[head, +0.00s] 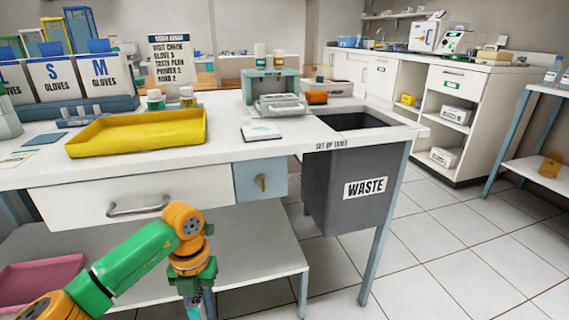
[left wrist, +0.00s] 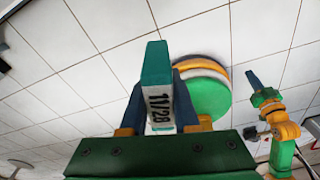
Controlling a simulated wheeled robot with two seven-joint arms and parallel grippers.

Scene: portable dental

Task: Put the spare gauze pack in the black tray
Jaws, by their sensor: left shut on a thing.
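My left gripper (head: 195,298) hangs in front of the table, low at the bottom of the head view. In the left wrist view the left gripper (left wrist: 158,100) is shut on a narrow teal-and-white pack (left wrist: 157,75) marked "11/28", held above the tiled floor. I cannot read whether it is the spare gauze pack. I see no black tray in either view. A green and orange arm of mine, with a dark blue tip (left wrist: 254,80), shows at the right of the left wrist view; whether its gripper is open is unclear.
A yellow tray (head: 140,133) and a white pad (head: 261,132) lie on the white table. A grey waste bin (head: 340,190) hangs at its right. A pink tray (head: 45,280) lies on the lower shelf. Glove boxes (head: 60,78) stand at the back left. Tiled floor is clear at right.

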